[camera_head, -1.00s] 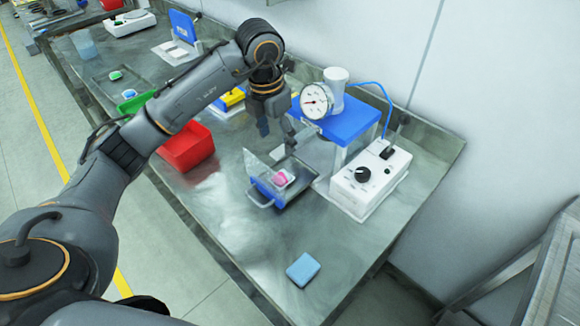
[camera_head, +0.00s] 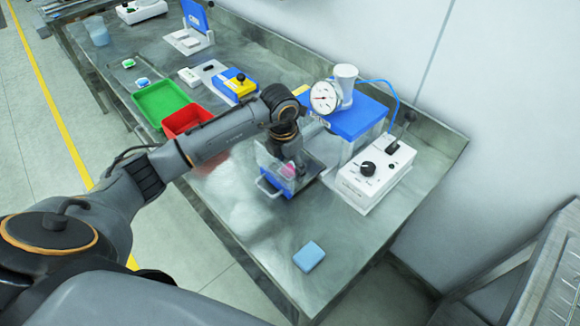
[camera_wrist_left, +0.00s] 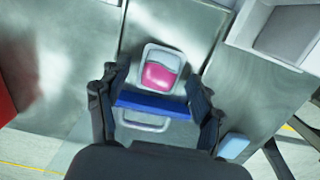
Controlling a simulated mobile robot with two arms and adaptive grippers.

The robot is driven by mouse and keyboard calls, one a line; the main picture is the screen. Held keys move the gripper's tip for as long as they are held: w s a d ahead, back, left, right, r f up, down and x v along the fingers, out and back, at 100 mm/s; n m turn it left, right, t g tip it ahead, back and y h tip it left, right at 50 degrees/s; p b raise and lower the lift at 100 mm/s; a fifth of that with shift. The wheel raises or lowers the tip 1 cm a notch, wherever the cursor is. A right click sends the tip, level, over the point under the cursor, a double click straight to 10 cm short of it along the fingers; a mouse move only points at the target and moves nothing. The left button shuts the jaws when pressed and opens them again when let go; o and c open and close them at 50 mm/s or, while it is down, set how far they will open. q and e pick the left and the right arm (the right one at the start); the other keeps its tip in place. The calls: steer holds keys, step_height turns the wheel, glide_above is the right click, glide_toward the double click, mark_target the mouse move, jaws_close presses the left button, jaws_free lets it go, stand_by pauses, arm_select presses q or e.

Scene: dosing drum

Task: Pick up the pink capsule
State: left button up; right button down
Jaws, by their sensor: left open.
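The pink capsule (camera_head: 287,170) sits in the small tray with a blue front and a grey handle (camera_head: 267,188), partly hidden behind my left gripper. In the left wrist view the capsule (camera_wrist_left: 160,75) shows a pink part and a pale grey rim, just beyond the blue front (camera_wrist_left: 153,106). My left gripper (camera_head: 291,163) is above the tray, pointing down. In the left wrist view its fingers (camera_wrist_left: 158,84) are spread on either side of the capsule, with nothing between them gripped. I cannot tell whether they touch it. My right gripper is not in view.
A blue-topped machine (camera_head: 358,120) with a round gauge (camera_head: 324,97) stands close behind the tray. A white control box (camera_head: 375,172) is to its right. A red bin (camera_head: 185,121) and green bin (camera_head: 160,101) are at left. A light blue block (camera_head: 308,256) lies in front, with free table around it.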

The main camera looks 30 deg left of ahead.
arm_select(q)
steer(key=shift+f, duration=0.15)
steer(key=c, duration=1)
steer(key=shift+c, duration=0.2)
